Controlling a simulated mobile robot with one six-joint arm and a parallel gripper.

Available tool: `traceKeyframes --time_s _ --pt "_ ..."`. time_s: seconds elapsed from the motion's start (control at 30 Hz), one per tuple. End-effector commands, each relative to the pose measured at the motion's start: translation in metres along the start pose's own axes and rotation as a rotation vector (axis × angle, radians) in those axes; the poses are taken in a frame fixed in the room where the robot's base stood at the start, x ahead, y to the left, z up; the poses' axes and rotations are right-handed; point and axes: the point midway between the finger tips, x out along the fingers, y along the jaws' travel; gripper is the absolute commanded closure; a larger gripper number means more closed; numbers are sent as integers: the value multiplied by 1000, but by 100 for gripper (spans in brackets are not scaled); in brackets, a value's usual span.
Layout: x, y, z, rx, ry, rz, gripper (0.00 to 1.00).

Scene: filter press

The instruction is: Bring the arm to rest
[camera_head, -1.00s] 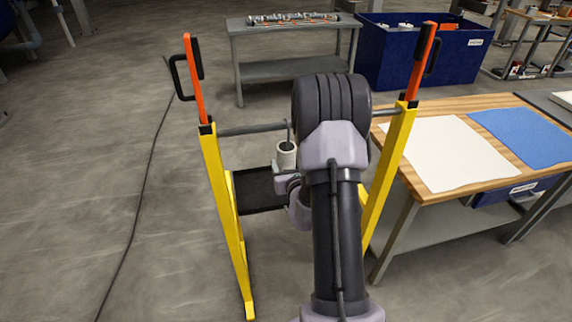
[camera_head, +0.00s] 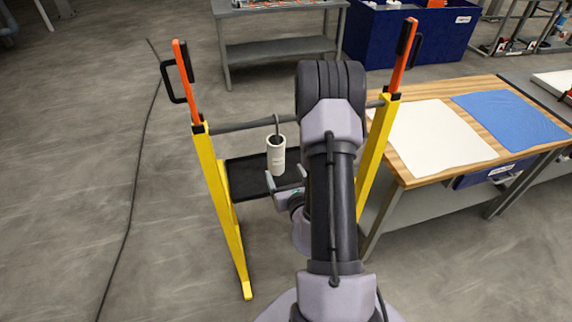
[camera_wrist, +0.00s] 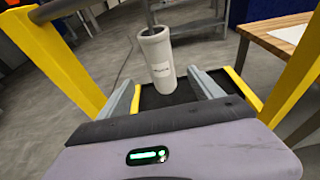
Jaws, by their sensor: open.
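My gripper (camera_head: 287,182) is open and empty in front of the yellow stand; its spread fingers also show in the wrist view (camera_wrist: 164,84). A white cylinder (camera_head: 276,156) with a small label hangs upright by a dark hook from the stand's crossbar (camera_head: 240,126). In the wrist view the cylinder (camera_wrist: 158,58) appears just beyond the fingertips, with a gap around it. My arm rises in front of the stand and hides part of its right side.
The yellow stand (camera_head: 224,205) has orange uprights with black handles. A black tray (camera_head: 240,178) sits low behind the cylinder. A wooden table (camera_head: 400,165) with white and blue cloths stands close on the right.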

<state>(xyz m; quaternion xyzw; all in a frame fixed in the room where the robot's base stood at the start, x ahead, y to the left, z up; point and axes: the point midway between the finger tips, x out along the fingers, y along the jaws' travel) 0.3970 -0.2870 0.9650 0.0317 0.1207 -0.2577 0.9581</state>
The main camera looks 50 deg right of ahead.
Motion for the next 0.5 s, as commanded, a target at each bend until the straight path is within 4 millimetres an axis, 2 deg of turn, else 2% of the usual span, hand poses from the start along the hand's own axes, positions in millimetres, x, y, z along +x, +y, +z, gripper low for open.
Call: traceKeyframes --time_s 0.23,0.3,0.37,0.43,0.47,0.5 --pt "-6 0 -1 3 1 -1 25" --pt "-3 11 7 -2 -15 39 25" --pt "-1 38 26 -13 -49 135 25" --pt "-5 91 60 -46 -106 323 25" --pt "-12 118 77 -69 -133 419 25" --pt "-26 155 97 -108 -166 555 25"
